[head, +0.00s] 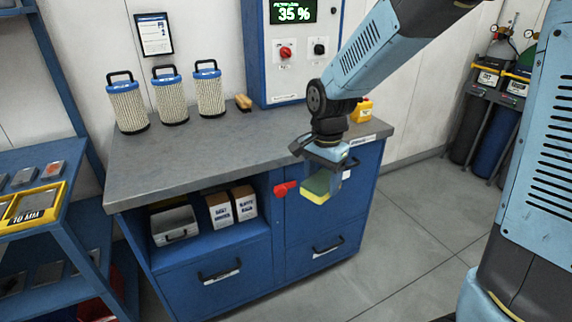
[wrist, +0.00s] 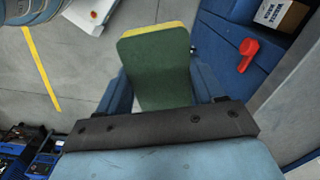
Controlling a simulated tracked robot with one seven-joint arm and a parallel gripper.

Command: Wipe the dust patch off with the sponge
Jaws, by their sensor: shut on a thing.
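The sponge (head: 317,187), green with a yellow layer, is held in my gripper (head: 326,172) in front of the cabinet's front face, below the worktop's edge. In the wrist view the sponge (wrist: 157,68) stands between the two fingers, its green face towards the camera. My gripper is shut on it, and the sponge looks clear of the cabinet and floor. I cannot make out a dust patch in either view; the grey worktop (head: 205,150) shows no clear patch.
Several filter cartridges (head: 170,98), a brown brush-like block (head: 243,102) and a yellow container (head: 362,110) stand along the worktop's back. A red handle (head: 285,188) juts from the cabinet near the sponge. A blue shelf (head: 40,212) stands left. The worktop's front is clear.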

